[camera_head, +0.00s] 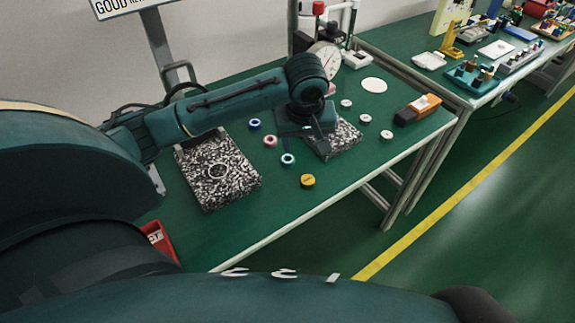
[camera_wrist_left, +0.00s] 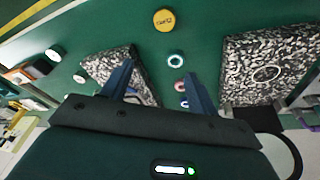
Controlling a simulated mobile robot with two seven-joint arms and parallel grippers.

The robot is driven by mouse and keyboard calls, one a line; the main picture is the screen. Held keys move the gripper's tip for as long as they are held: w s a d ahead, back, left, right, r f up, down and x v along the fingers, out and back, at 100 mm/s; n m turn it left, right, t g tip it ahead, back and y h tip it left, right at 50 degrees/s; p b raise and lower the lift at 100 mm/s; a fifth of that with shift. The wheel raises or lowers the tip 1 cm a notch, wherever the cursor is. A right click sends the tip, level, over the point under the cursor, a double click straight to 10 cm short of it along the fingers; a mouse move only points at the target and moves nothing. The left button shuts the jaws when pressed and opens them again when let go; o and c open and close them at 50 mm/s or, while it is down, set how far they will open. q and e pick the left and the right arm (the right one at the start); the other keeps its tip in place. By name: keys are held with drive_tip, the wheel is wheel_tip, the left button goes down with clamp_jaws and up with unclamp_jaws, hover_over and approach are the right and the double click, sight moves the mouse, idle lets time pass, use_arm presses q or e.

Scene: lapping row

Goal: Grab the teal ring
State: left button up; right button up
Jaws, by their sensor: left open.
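The teal ring (camera_head: 288,159) lies flat on the green bench top, nearest the front edge in a short row of rings. In the left wrist view the teal ring (camera_wrist_left: 175,61) shows just beyond and between the fingertips, nearer the right finger. My left gripper (camera_head: 308,141) is open and empty above the bench, to the right of the ring in the head view. Its two blue fingers also show in the left wrist view (camera_wrist_left: 160,73), not touching the ring. My right gripper is in neither view.
A pink ring (camera_head: 270,141) and a blue ring (camera_head: 255,124) lie behind the teal one. A yellow round piece (camera_head: 307,181) lies near the front edge. Speckled plates (camera_head: 218,171) (camera_head: 343,137) flank the rings. An orange-black device (camera_head: 417,109) lies right.

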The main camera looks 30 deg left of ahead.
use_arm(q)
drive_tip(key=a+r+n, duration=0.1)
drive_tip(key=a+r, duration=0.1)
drive_tip(key=y+b, duration=0.1)
approach(287, 162)
drive_tip(key=shift+w+d+f+g, duration=0.2)
drive_tip(key=shift+w+f+g, duration=0.1)
drive_tip(key=shift+w+f, duration=0.2)
drive_tip(key=shift+a+b+x, duration=0.1)
drive_tip(key=shift+b+x, duration=0.05)
drive_tip(key=shift+x, duration=1.2)
drive_tip(key=shift+a+b+x, duration=0.15)
drive_tip(key=shift+x, duration=1.2)
drive_tip(key=shift+s, duration=0.1)
drive_tip(key=c, duration=1.1)
